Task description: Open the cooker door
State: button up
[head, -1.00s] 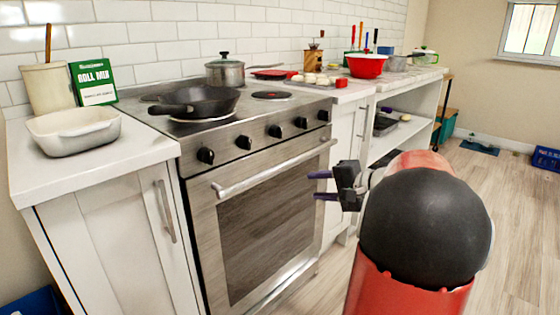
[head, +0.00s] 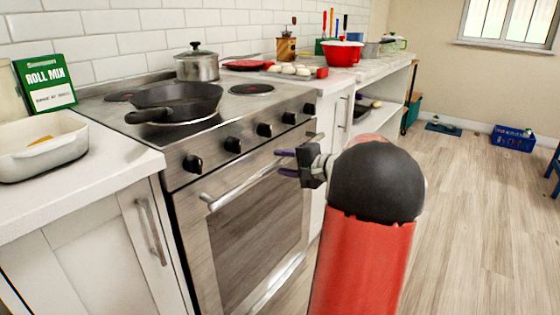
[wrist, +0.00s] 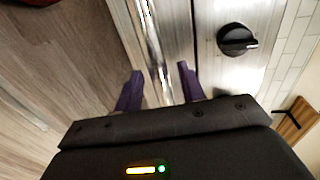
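The cooker (head: 176,182) is a steel stove with black knobs along its front. Its door (head: 250,228) is closed, with a dark glass panel. A long bar handle (head: 238,190) runs across the top of the door. My gripper (head: 279,162), with purple fingers, is open at the right part of this handle. In the wrist view, the handle (wrist: 152,40) runs between my two spread fingers (wrist: 160,68), with gaps showing on both sides. A knob (wrist: 237,39) is right of the fingers there. My arm hides part of the cabinet right of the cooker.
A black pan (head: 178,100) and a lidded pot (head: 196,65) stand on the cooktop. A white counter with a baking dish (head: 40,150) is at the left. A blue crate (head: 513,139) is at the far right. The wooden floor (head: 460,220) is largely clear.

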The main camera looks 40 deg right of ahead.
jog(key=shift+x, duration=0.75)
grip_shut()
